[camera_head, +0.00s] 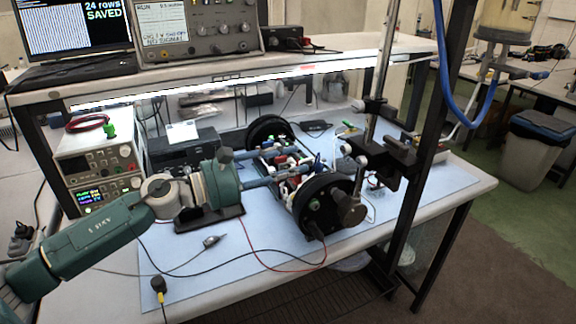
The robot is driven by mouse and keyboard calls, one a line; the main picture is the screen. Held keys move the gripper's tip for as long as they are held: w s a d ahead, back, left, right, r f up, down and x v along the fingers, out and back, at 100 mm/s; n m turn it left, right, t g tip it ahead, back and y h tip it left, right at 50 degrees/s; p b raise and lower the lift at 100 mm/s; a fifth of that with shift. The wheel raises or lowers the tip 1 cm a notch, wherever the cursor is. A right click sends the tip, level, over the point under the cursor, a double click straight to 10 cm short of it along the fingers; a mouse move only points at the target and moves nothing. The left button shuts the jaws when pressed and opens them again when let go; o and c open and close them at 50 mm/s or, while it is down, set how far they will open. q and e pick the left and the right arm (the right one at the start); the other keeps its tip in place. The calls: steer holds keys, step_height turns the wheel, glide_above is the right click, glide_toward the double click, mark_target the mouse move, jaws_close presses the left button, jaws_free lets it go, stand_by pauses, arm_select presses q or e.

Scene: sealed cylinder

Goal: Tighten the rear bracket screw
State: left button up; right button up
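The opened cylinder assembly lies on the blue mat (212,280), with a black round near end cap (321,215) and a black ring (259,127) at its far end. Between them is a frame of small parts, rods and wires. The bracket screw is too small to make out. My green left arm comes in from the left. Its gripper (284,166) points right, with two dark bluish fingers spread apart and reaching to the frame's left side. I see nothing held between them; their tips are hard to separate from the small parts. My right gripper is not in view.
A lab stand with a black clamp (381,165) rises close right of the assembly. A shelf (330,62) with a laptop and an instrument overhangs the bench. Stacked power supplies (97,160) stand at the left. Loose cables cross the mat's front, which is otherwise mostly free.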

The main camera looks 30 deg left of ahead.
arm_select(q)
steer(key=shift+f, duration=0.1)
steer(key=m, duration=0.2)
glide_toward(343, 150)
steer(key=shift+w+d+r, duration=0.25)
steer(key=shift+w+d, duration=0.1)
steer(key=shift+w, duration=0.15)
steer(key=shift+w+d+r, duration=0.3)
steer(key=shift+w, duration=0.15)
steer(key=x, duration=0.2)
steer(key=p+x, duration=0.1)
steer(key=x, duration=0.1)
steer(key=f+p+x, duration=0.1)
steer(key=x, duration=0.1)
steer(key=shift+w+d, duration=0.1)
